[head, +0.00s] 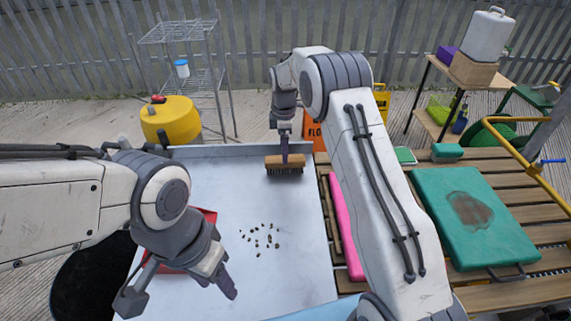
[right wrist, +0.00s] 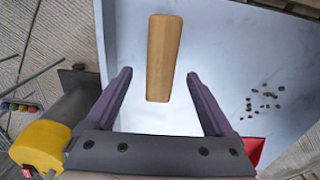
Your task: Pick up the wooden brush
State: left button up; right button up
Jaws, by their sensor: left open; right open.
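The wooden brush (head: 285,163) lies bristles down near the far right edge of the grey metal tabletop. In the right wrist view its plain wooden back (right wrist: 163,58) shows, lengthwise between the two fingers. My right gripper (right wrist: 165,100) is open, with a finger on each side of the brush's line and clear gaps to both. In the head view my right gripper (head: 284,150) points down over the brush; whether it touches is not clear. My left gripper (head: 185,293) is open and empty over the near left part of the tabletop.
Small brown crumbs (head: 261,238) lie mid-table. A red dustpan-like object (head: 209,216) is partly hidden behind my left arm. A yellow drum (head: 171,121) and wire rack (head: 205,75) stand behind. A pink strip (head: 346,230) and green pad (head: 475,215) lie on slats to the right.

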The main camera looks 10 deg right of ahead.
aim_at(296, 161)
notch_tip(296, 161, down, 5)
jog(key=shift+s+d+r, duration=0.15)
jog(key=shift+r, duration=0.05)
jog(key=shift+c, duration=0.3)
jog(key=c, duration=1.3)
jog(key=shift+r, duration=0.2)
